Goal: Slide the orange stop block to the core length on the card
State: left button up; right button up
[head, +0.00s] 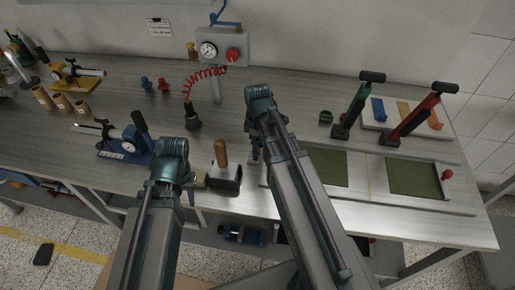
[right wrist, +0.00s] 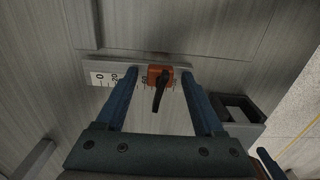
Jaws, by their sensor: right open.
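In the right wrist view the orange stop block (right wrist: 159,74), with a black lever, sits on a rail with a white numbered scale (right wrist: 104,79). Its 0 and 20 marks lie left of the block. My right gripper (right wrist: 159,71) is open, its blue fingers on either side of the block with gaps. In the head view my right gripper (head: 256,152) points down at the bench and the block is hidden by my arm. My left gripper (head: 190,197) is mostly hidden behind its wrist. A small card (head: 160,27) hangs on the wall; its text is too small to read.
A dark open-topped block (right wrist: 240,107) stands right of the rail; in the head view a wooden-handled tool (head: 221,155) stands near it. A blue gauge fixture (head: 125,145) is on the left. Green and red lever tools (head: 410,120) stand on the right.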

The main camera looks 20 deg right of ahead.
grip_shut()
dwell(1.3)
